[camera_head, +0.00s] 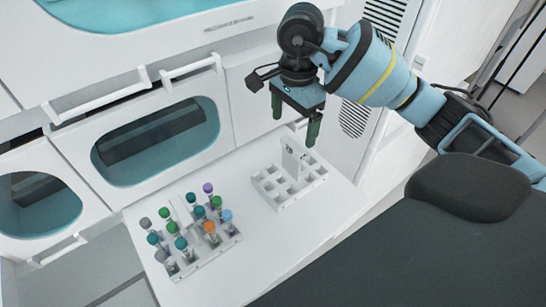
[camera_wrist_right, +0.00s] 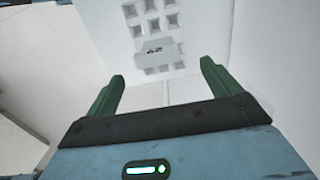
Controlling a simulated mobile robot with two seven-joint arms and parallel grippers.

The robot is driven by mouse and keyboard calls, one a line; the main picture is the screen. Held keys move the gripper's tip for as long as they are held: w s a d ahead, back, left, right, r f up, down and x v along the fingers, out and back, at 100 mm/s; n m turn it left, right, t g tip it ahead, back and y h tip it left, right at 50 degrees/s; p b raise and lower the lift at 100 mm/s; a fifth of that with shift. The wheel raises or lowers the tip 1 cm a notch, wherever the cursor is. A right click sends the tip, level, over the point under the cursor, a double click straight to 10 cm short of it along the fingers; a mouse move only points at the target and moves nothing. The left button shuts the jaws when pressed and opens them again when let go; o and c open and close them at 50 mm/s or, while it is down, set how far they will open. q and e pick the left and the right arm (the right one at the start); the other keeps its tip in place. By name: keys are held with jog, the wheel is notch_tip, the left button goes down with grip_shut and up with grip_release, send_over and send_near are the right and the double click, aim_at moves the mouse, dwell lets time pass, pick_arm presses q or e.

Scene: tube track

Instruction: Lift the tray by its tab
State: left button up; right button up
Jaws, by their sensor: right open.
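The white tray (camera_head: 286,203) with square empty compartments sits on the white shelf, right of a filled tube rack. Its upright tab (camera_head: 296,158) carries a dark marking and rises from the tray's back side. In the right wrist view the tray (camera_wrist_right: 133,20) is at the top centre, with its tab (camera_wrist_right: 160,60) below it. My right gripper (camera_head: 295,122) is open and empty, above and behind the tab, apart from it. Its green fingers show in the right wrist view (camera_wrist_right: 162,72), with the tab beyond and between them. My left gripper is not in view.
A rack (camera_head: 205,256) of tubes with coloured caps stands on the shelf (camera_head: 285,243) at the left of the tray. White cabinets with handles (camera_head: 110,100) and teal windows rise behind. The shelf in front of the tray is bare.

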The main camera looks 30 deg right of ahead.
aim_at(293, 144)
jog(key=shift+w+d+r, duration=0.1)
jog(key=shift+d+r, duration=0.1)
jog(key=shift+r, duration=0.1)
jog(key=shift+s+r, duration=0.1)
jog(key=shift+s, duration=0.1)
jog(key=shift+s+f, duration=0.1)
jog(key=shift+f, duration=1.35)
jog(key=shift+s+a+f, duration=0.1)
jog(key=shift+a+f, duration=0.05)
jog(key=shift+f, duration=0.25)
notch_tip(293, 144, down, 3)
jog(key=shift+a+f, duration=0.15)
jog(key=shift+f, duration=0.4)
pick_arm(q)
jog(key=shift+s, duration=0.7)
